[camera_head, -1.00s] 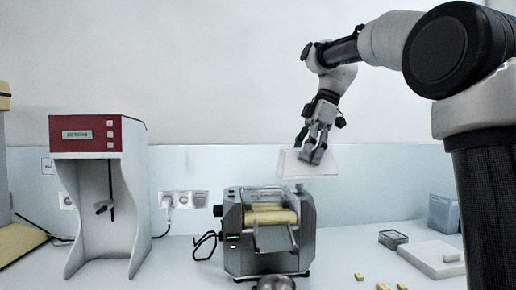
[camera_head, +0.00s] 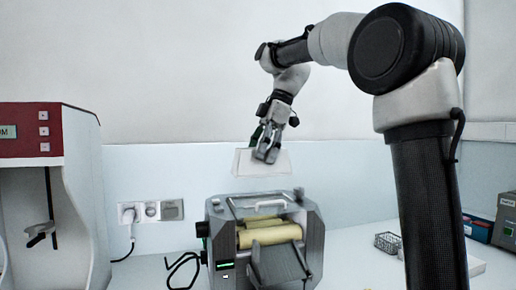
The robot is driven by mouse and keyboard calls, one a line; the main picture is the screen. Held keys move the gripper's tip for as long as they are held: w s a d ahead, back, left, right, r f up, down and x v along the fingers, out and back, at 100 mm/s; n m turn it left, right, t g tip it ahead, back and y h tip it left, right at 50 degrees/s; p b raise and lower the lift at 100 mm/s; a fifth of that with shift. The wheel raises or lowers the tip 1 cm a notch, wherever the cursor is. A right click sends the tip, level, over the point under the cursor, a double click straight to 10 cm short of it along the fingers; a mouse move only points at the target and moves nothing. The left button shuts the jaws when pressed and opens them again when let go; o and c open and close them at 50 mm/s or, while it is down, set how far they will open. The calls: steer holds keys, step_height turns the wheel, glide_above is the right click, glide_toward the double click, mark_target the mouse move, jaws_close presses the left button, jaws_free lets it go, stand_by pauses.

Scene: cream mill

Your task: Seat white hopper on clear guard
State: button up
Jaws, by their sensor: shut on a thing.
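My gripper (camera_head: 268,153) is shut on the white hopper (camera_head: 246,164) and holds it in the air above the mill. The hopper looks upright, and its front is partly covered by my gripper. The grey mill (camera_head: 221,235) stands on the bench with two cream rollers (camera_head: 268,236) showing. The clear guard (camera_head: 258,202) sits on top of the mill, above and behind the rollers. A gap shows between the hopper's lower edge and the guard.
A red and white dispenser (camera_head: 75,150) stands at the left. A small wire basket (camera_head: 388,242) and boxes (camera_head: 505,218) are at the right. The wall with sockets (camera_head: 152,211) is behind.

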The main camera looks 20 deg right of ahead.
mark_target(261, 174)
steer(key=shift+f, duration=3.05)
steer(key=shift+f, duration=0.7)
stand_by(0.3)
steer(key=o, duration=1.2)
steer(key=v, duration=1.2)
steer(key=shift+d, duration=0.1)
steer(key=shift+s, duration=0.1)
